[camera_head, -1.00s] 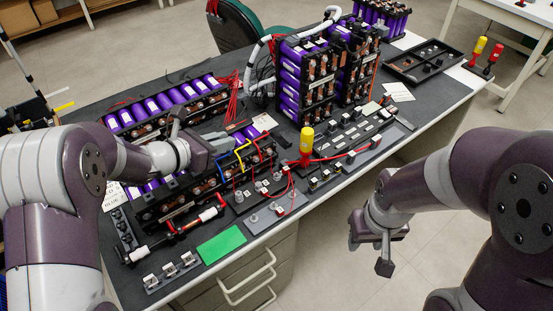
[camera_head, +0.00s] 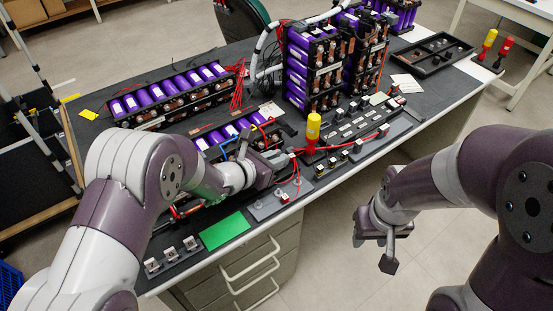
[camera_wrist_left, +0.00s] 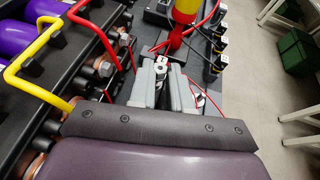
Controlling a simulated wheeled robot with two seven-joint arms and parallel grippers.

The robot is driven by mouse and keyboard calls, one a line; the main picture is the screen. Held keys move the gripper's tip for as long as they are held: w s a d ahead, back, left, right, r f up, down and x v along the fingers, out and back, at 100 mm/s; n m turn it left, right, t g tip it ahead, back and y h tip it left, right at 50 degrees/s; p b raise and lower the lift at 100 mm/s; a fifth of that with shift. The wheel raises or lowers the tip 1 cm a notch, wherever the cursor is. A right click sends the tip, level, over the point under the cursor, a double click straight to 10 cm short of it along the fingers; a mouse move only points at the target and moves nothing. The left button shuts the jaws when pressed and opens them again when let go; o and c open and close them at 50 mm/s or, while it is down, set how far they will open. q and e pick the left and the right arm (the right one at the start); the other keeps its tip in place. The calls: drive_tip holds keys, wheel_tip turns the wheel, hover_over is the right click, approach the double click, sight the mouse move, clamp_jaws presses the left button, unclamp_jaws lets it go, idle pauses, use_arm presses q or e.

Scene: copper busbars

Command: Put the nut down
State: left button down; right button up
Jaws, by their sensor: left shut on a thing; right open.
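My left gripper (camera_head: 280,163) is over the front of the bench, at the right end of the front battery module (camera_head: 215,140). In the left wrist view its grey fingers (camera_wrist_left: 163,75) are shut on a small light metal piece, which looks like the nut (camera_wrist_left: 163,63). The fingers hide part of it. In the head view I cannot make out the nut. A grey plate with small round parts (camera_head: 268,212) lies below the gripper. My right gripper (camera_head: 373,242) is open and empty, off the bench's front edge over the floor.
A yellow-handled tool (camera_head: 313,128) stands upright close to the left gripper, with red cables (camera_head: 345,146) beside it. Yellow and red wires (camera_wrist_left: 95,30) arch over the module. A bare green mat (camera_head: 224,230) lies at the front edge. Tall purple battery stacks (camera_head: 315,70) stand behind.

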use_arm(q)
drive_tip(key=shift+f, duration=0.2)
drive_tip(key=c, duration=1.1)
unclamp_jaws()
drive_tip(key=shift+r, duration=0.1)
